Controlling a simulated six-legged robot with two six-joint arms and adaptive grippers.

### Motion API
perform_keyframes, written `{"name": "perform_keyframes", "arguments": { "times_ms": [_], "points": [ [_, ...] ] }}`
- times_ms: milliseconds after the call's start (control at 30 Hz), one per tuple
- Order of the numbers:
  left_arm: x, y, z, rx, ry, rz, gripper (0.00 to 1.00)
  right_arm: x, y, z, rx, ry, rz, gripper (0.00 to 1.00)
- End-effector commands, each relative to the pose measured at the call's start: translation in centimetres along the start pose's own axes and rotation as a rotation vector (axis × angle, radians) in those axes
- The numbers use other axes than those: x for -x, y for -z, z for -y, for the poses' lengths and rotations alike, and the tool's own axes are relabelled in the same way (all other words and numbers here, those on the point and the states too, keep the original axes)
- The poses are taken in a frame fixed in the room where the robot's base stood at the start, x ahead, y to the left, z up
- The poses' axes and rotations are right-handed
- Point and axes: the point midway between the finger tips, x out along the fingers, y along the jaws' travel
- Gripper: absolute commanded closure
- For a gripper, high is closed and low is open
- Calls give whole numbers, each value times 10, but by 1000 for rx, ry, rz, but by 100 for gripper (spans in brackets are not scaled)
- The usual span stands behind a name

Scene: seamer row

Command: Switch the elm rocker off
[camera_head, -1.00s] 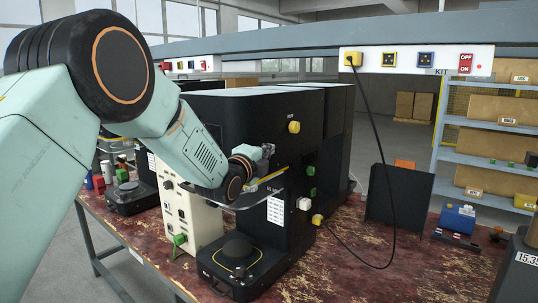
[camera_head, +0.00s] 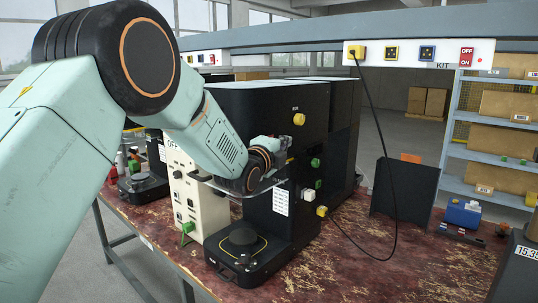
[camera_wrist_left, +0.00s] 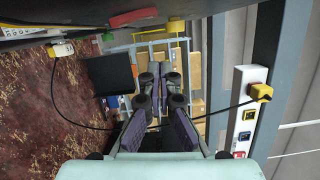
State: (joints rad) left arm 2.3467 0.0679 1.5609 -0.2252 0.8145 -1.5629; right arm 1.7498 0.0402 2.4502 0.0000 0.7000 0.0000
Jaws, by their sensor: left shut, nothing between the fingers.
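No label reading elm is legible in these views, so I cannot tell which switch is the elm rocker. A red OFF/ON rocker (camera_head: 467,57) sits at the right end of the white rail strip, beside a KIT label. A cream panel (camera_head: 190,190) with an OFF marking and several small controls stands left of the black machine, partly behind my arm. My left gripper (camera_head: 282,148) is in front of the black machine (camera_head: 258,108). In the left wrist view my left gripper (camera_wrist_left: 164,82) is shut and empty. My right gripper is not seen.
A yellow plug (camera_head: 357,52) on the white strip (camera_head: 408,64) has a black cable hanging to the worn red bench (camera_head: 350,265). A dark upright panel (camera_head: 404,188) and a blue box (camera_head: 463,212) stand at the right. Bare bench lies in front of them.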

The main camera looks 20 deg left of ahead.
Motion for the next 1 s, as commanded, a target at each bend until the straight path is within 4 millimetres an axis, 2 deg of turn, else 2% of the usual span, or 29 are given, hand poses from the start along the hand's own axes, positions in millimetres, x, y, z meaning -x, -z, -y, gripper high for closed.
{"name": "perform_keyframes", "arguments": {
  "times_ms": [600,800,1000],
  "points": [
    [84,-4,5,0,2,-1,100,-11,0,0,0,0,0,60],
    [97,-3,5,-1,1,0,100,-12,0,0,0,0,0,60],
    [99,-2,6,-2,2,-1,100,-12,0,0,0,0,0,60]
  ]
}}
